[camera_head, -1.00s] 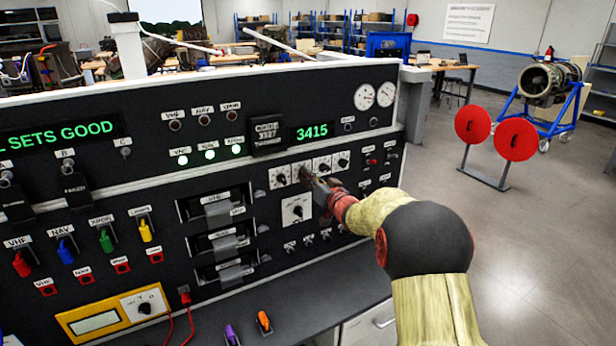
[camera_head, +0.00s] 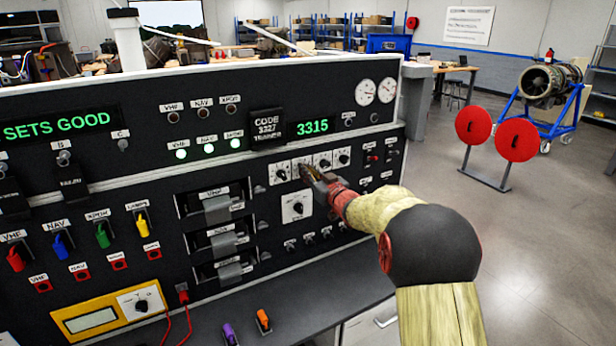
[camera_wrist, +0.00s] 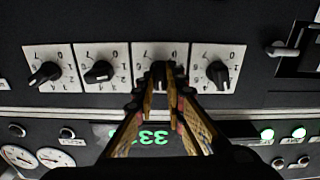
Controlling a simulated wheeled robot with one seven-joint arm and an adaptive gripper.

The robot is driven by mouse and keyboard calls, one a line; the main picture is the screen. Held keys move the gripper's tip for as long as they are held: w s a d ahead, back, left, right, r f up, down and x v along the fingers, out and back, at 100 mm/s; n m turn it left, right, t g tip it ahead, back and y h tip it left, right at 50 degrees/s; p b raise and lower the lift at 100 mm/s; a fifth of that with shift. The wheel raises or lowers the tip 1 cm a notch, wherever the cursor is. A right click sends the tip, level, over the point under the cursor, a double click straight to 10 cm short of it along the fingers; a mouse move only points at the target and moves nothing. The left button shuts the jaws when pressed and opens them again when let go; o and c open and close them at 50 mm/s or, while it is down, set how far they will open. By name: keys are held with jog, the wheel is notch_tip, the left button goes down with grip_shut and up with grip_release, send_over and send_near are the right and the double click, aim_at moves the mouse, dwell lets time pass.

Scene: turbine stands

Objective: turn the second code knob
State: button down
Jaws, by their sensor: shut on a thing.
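The row of code knobs shows on the black panel in the head view, each on a white dial plate. The first code knob (camera_head: 280,175) is at the left of the row. My gripper (camera_head: 306,173) is shut on the second code knob, which it mostly hides in the head view. In the wrist view, which is upside down, the fingertips (camera_wrist: 159,90) close around the second code knob (camera_wrist: 158,75), third from the left. The green code display (camera_head: 313,126) reads 3315. The code plate (camera_head: 268,131) beside it appears to read 3327.
A larger knob (camera_head: 296,206) sits just below the row, and small knobs (camera_head: 308,237) run lower. Toggle switches (camera_head: 375,157) are to the right. The desk ledge (camera_head: 290,295) juts out below. Open floor lies to the right.

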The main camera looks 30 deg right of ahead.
jog(key=shift+a+n+b, duration=0.1)
jog(key=shift+n+b, duration=0.85)
jog(key=shift+n, duration=0.55)
jog(key=c, duration=1.8)
grip_release()
jog(key=shift+c, duration=0.2)
jog(key=s, duration=1.2)
jog(key=shift+d, duration=0.2)
